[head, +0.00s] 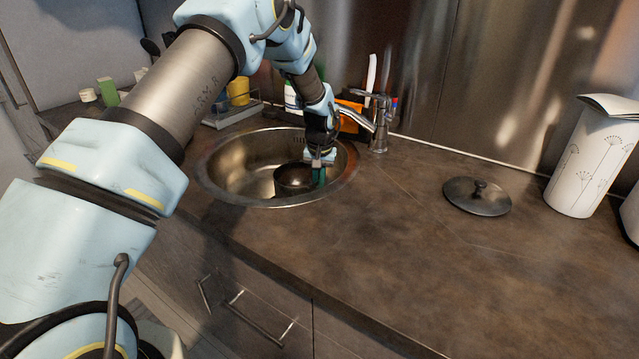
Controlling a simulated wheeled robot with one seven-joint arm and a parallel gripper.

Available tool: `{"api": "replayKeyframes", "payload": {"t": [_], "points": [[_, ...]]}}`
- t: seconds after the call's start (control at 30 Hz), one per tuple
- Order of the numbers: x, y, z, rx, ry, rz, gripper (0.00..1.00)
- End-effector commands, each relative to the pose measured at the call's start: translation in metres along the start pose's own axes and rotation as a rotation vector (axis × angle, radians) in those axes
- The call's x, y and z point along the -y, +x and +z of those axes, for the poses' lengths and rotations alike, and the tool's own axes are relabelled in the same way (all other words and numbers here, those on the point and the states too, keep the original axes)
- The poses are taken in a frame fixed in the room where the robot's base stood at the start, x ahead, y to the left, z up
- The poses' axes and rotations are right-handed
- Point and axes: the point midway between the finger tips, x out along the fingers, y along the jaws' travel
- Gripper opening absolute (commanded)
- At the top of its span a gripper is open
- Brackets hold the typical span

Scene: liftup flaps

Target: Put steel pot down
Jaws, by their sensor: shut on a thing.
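The steel pot (291,180) is a small dark round pot in the sink (228,165), right of the basin's middle. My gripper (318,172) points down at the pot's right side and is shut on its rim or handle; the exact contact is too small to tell. Whether the pot touches the sink bottom cannot be told. A round dark metal lid (477,196) with a knob lies on the counter to the right.
The faucet (378,125) stands close to the right of my gripper. A white canister (590,160) stands at the far right. Bottles and a yellow cup (238,91) stand behind the sink. The brown counter (390,245) is clear in front of the lid.

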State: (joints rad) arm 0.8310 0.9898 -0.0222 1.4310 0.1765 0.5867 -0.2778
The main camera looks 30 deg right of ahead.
Motion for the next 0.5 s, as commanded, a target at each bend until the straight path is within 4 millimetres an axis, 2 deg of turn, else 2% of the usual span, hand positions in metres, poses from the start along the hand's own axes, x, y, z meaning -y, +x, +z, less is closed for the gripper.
{"api": "replayKeyframes", "payload": {"t": [0.03, 0.2, 0.5], "points": [[-0.002, -0.002, -0.007, -0.003, 0.0, 0.0, 0.0], [-0.002, 0.011, -0.002, 0.0, -0.001, 0.0, 0.0], [-0.002, 0.014, -0.002, -0.001, -0.001, -0.001, 0.0]]}}
